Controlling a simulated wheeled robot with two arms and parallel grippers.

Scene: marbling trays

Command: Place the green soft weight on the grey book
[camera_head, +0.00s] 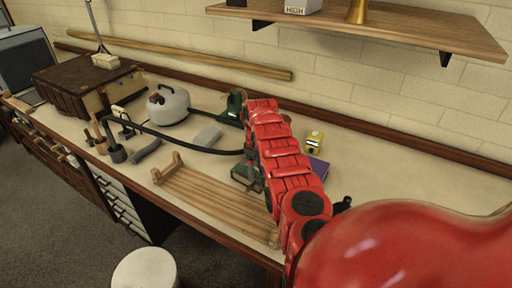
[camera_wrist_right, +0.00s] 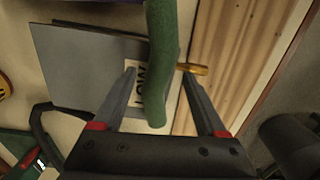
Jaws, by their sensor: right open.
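In the right wrist view, the green soft weight (camera_wrist_right: 158,50) is a long, narrow strip between the two fingers of my right gripper (camera_wrist_right: 158,74). The fingers are open, with a gap on each side of it. The grey book (camera_wrist_right: 75,60) is a flat slab to the left. The green weight overlaps its right edge in this view; I cannot tell how firmly it rests there. In the head view, my right gripper (camera_head: 253,168) is low over the bench, partly hidden by my red arm, above a dark grey-green item (camera_head: 242,182). My left gripper is not in view.
A slatted wooden rack (camera_head: 210,198) lies beside the gripper; it also shows in the wrist view (camera_wrist_right: 225,50). A pale card reading LOW (camera_wrist_right: 140,82) is partly covered.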

